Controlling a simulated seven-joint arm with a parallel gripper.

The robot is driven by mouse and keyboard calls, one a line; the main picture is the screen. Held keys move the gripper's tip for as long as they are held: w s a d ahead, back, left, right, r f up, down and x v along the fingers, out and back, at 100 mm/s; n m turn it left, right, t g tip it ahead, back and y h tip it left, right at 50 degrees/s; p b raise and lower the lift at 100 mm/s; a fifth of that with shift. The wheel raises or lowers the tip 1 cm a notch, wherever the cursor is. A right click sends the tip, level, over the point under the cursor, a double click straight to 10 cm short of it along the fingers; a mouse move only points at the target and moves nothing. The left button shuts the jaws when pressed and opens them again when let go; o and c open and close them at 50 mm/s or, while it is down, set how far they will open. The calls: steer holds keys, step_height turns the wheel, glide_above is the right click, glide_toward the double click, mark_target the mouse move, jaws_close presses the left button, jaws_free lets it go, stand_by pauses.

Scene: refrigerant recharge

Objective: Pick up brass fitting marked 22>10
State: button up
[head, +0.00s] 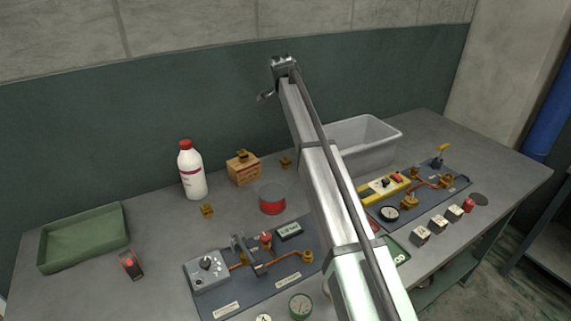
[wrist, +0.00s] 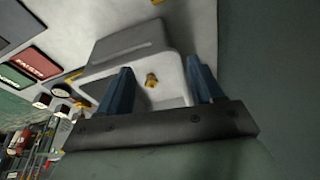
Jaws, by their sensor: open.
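Small brass fittings stand on the bench in the head view: one in front of the white bottle (head: 207,210), one on a cardboard box (head: 242,156), one right of that box (head: 285,162). No 22>10 marking is readable on any of them. In the wrist view my gripper (wrist: 159,64) is open, its two blue fingers apart. A brass fitting (wrist: 151,80) shows between the fingers, against a pale grey bin-like shape (wrist: 125,45); whether it is inside cannot be told. Nothing is held. My arm crosses the head view, and the fingers cannot be made out there.
A grey bin (head: 387,132) stands at the back, partly behind my arm. Two dark boards (head: 243,298) (head: 455,188) carry copper pipework. Bench is clear around the left fitting.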

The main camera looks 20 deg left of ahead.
mark_target(285, 158)
steer(key=s+a+n+t+h, duration=0.1)
steer(key=s+a+n, duration=0.25)
steer(key=a, duration=0.35)
steer(key=shift+m, duration=0.45)
steer(key=x, duration=0.6)
steer(key=s+x, duration=0.1)
steer(key=x, duration=0.5)
steer(key=a+x, duration=0.1)
steer(key=x, duration=0.5)
steer(key=shift+s+f, duration=0.25)
steer(key=shift+f, duration=0.05)
steer(key=c, duration=1.1)
